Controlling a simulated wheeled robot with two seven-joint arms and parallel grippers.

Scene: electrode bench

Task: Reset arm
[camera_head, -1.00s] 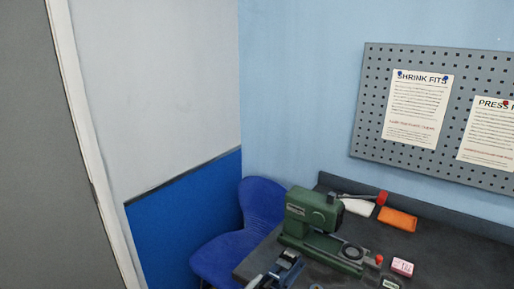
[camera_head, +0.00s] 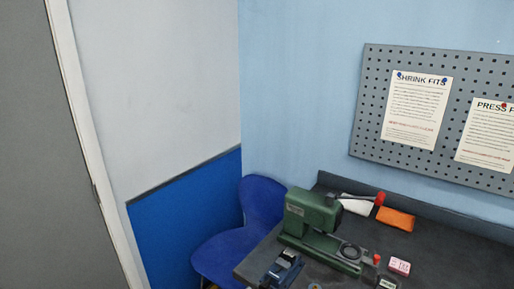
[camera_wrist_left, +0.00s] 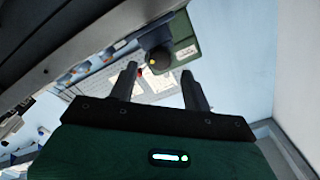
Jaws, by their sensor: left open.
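My left gripper (camera_wrist_left: 158,68) shows in the left wrist view with its two dark fingers spread apart and nothing between them. Beyond the fingers is part of a green machine (camera_wrist_left: 196,40), with a dark rounded part beside it. The green press (camera_head: 312,212) stands on the dark bench in the head view, with a red-tipped lever at its back and a red knob at its right end. I cannot make out my left gripper for sure in the head view. My right gripper is not in view.
The dark bench (camera_head: 455,262) holds an orange item (camera_head: 396,218), a pink-and-white box (camera_head: 399,266) and a small blue-grey device (camera_head: 283,268). A blue chair (camera_head: 262,203) stands at its left. The pegboard (camera_head: 365,125) hangs behind. The bench's right part looks clear.

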